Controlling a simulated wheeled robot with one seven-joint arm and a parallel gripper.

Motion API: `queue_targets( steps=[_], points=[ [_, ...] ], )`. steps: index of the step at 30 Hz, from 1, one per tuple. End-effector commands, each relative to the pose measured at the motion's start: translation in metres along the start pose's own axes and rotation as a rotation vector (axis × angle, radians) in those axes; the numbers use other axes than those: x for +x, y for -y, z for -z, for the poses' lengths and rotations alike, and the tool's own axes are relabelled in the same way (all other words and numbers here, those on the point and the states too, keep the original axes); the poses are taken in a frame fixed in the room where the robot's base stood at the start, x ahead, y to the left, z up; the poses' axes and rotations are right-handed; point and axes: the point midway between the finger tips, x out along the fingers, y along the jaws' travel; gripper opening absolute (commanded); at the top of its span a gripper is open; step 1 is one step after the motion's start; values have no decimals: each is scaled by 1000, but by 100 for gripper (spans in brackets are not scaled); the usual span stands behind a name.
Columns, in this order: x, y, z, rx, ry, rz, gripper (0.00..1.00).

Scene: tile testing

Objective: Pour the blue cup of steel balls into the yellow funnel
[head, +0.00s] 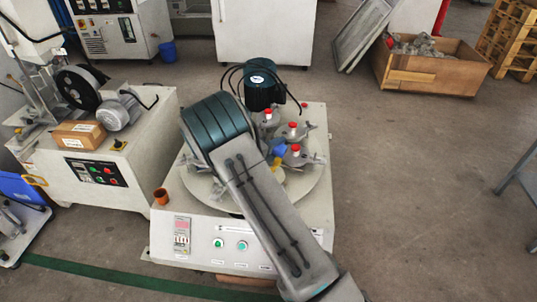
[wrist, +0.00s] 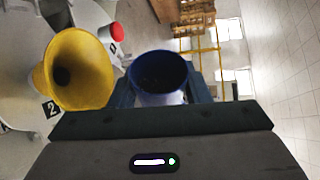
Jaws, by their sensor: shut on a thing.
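The blue cup (wrist: 160,80) is between the fingers of my gripper (wrist: 162,92) in the wrist view. Its mouth faces the camera; the inside is dark, and I cannot clearly make out the balls. The yellow funnel (wrist: 82,70) is just left of the cup, apart from it in the picture, with its wide mouth showing. In the head view a bit of the blue cup (head: 279,150) shows beside my arm, above a small part of the yellow funnel (head: 277,168). My arm hides most of the gripper there.
The funnel is over a white machine (head: 318,195) with a round top. Metal clamps with red caps (head: 292,126) and a dark green motor (head: 264,84) stand close to the cup. A brown cup (head: 161,196) sits at the machine's left front. The floor to the right is clear.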

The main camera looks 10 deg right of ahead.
Motion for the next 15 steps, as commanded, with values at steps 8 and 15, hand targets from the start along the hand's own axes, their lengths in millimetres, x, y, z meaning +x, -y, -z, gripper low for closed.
queue_targets(
  steps=[8, 15],
  points=[
    [0, 1, 0, -35, -6, 14, 16],
    [0, 0, -1, -65, -10, 26, 16]
  ],
)
